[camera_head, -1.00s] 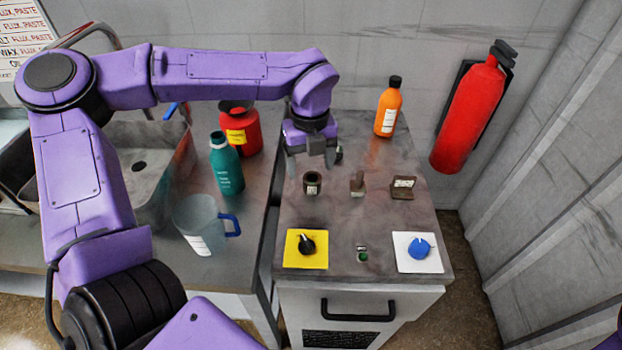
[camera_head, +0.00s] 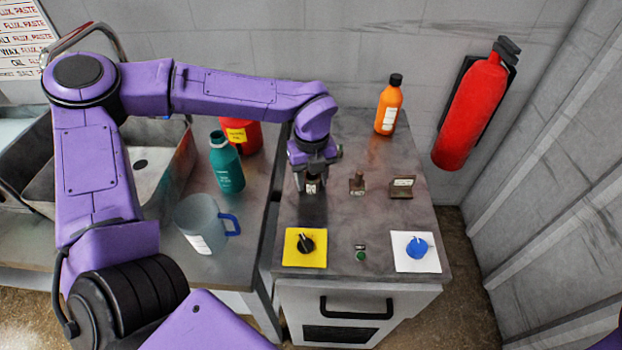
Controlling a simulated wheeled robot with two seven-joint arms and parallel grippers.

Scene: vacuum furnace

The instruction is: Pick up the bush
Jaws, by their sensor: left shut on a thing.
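The bush (camera_head: 312,187) is a small dark cylinder with a pale label, on the grey top of the furnace cabinet (camera_head: 340,215), left of its middle. My left gripper (camera_head: 311,184) points down over it and is shut on it, with a finger on either side. The fingers and wrist hide most of the bush, and I cannot tell whether it touches the top. My right gripper is out of view.
A small brown block (camera_head: 357,184) and a small open holder (camera_head: 402,187) stand to the right. A black knob (camera_head: 306,243), green button (camera_head: 360,254) and blue knob (camera_head: 416,247) are in front. An orange bottle (camera_head: 388,105) stands at the back; a grey mug (camera_head: 200,222) is left.

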